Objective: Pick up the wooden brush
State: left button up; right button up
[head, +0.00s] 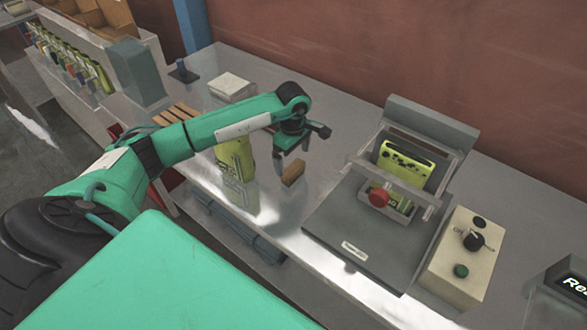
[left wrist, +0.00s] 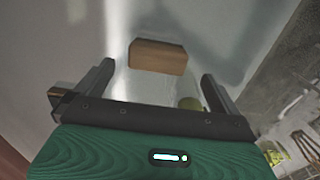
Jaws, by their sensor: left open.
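The wooden brush (head: 293,172) is a small brown block on the grey metal table, right below my left gripper in the head view. My left gripper (head: 291,152) is open and empty, its fingers pointing down just above and behind the brush. In the left wrist view the brush (left wrist: 158,56) lies ahead of the gap between the two open fingers (left wrist: 155,85), apart from both. My right gripper is not in view.
A yellow-green bag (head: 236,170) stands left of the brush, partly behind my left arm. A white box (head: 231,86) sits behind.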

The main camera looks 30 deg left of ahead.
aim_at(293, 167)
pick_arm(q)
jog(key=shift+f+p, duration=0.8)
jog(key=shift+p, duration=0.05)
notch_tip(293, 167, down, 3)
jog(key=shift+w+f+p, duration=0.1)
jog(key=shift+w+p, duration=0.05)
jog(key=shift+p, duration=0.6)
jog(key=shift+a+f, duration=0.1)
jog(key=shift+f, duration=0.2)
jog(key=c, duration=1)
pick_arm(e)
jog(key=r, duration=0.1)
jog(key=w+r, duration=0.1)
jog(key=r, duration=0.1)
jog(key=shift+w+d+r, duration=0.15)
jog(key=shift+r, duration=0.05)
pick_arm(q)
jog(key=shift+r, duration=0.1)
jog(key=shift+r+b, duration=0.3)
jog(key=shift+r, duration=0.15)
jog(key=shift+r+b, duration=3)
jog(key=shift+r, duration=6.5)
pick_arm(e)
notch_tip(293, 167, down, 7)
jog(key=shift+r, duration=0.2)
